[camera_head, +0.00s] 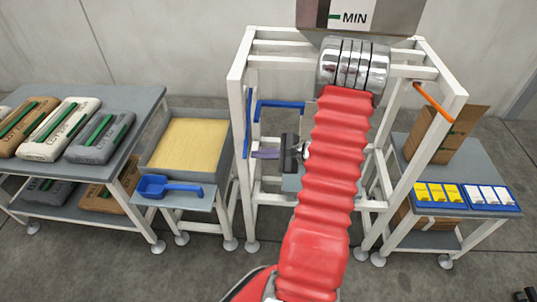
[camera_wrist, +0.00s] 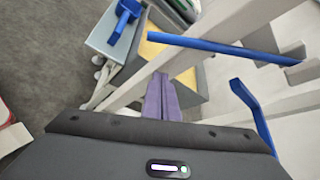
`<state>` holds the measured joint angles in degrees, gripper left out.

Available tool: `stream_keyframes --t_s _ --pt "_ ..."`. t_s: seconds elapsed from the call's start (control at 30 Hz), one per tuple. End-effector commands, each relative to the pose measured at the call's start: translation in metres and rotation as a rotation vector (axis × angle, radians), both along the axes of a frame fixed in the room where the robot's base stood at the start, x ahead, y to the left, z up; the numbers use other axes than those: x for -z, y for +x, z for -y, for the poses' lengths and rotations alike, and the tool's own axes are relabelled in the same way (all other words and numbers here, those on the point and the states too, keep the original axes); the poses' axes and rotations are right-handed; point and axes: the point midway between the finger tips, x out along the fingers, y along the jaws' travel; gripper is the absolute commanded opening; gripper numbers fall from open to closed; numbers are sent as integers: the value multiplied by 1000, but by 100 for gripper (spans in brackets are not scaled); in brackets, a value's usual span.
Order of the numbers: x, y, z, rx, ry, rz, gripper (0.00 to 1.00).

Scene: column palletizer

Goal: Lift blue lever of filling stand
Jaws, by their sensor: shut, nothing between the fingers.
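The filling stand (camera_head: 237,90) is a white frame in the middle of the head view. Two blue bar parts show at its left side: an upright bar (camera_head: 247,128) by the left post and a bent bar (camera_head: 282,103) reaching inward. I cannot tell which is the lever. The wrist view shows a long straight blue bar (camera_wrist: 220,48) and a bent one (camera_wrist: 245,98) right of my gripper (camera_wrist: 160,82). My gripper also shows in the head view (camera_head: 258,154), its purple fingers shut and empty, below the bent bar and apart from both bars. My red arm hides part of the stand.
A bin (camera_head: 190,145) of yellow grain and a blue scoop (camera_head: 168,188) stand left of the stand. Bags (camera_head: 62,128) lie on a table further left. At right are an orange bar (camera_head: 434,107), an open carton (camera_head: 452,135) and blue trays (camera_head: 491,199).

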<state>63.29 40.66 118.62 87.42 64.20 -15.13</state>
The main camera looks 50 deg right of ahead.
Motion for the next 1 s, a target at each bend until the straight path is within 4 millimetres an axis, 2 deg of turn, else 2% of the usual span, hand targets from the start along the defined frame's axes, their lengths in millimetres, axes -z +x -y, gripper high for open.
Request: stream_keyframes --t_s 0.07,0.53,1.0 --pt "5 8 -4 -3 2 -1 0" --pt "-26 1 -23 0 0 0 0" --pt "-29 0 -25 0 2 -1 0"
